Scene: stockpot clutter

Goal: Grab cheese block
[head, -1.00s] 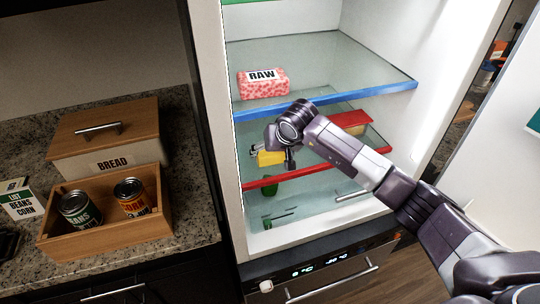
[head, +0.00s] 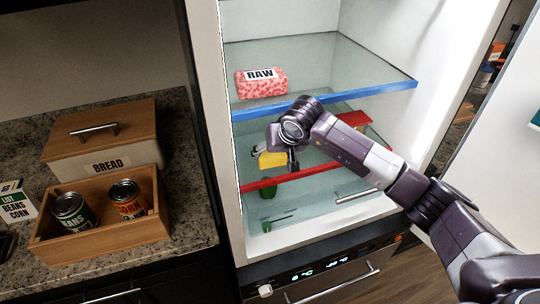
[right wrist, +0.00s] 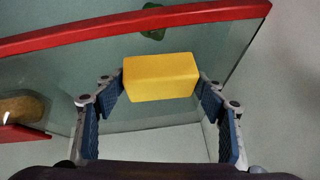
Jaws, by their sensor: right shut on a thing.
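The yellow cheese block (head: 272,159) is inside the open fridge, at the left of the red-edged glass shelf; my arm partly covers it in the head view. The right wrist view shows the block (right wrist: 160,78) whole, between the two blue-padded fingers. My right gripper (head: 274,156) is shut on it, with a finger at each end of the block (right wrist: 162,82). I cannot tell whether the block touches the shelf. My left gripper is not in view.
A RAW meat pack (head: 261,83) sits on the blue-edged shelf (head: 330,98) above. A red thing (head: 353,118) lies behind my arm on the right. A green thing (head: 268,192) is below. A counter with a bread box (head: 105,145) and a can crate (head: 100,245) stands left.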

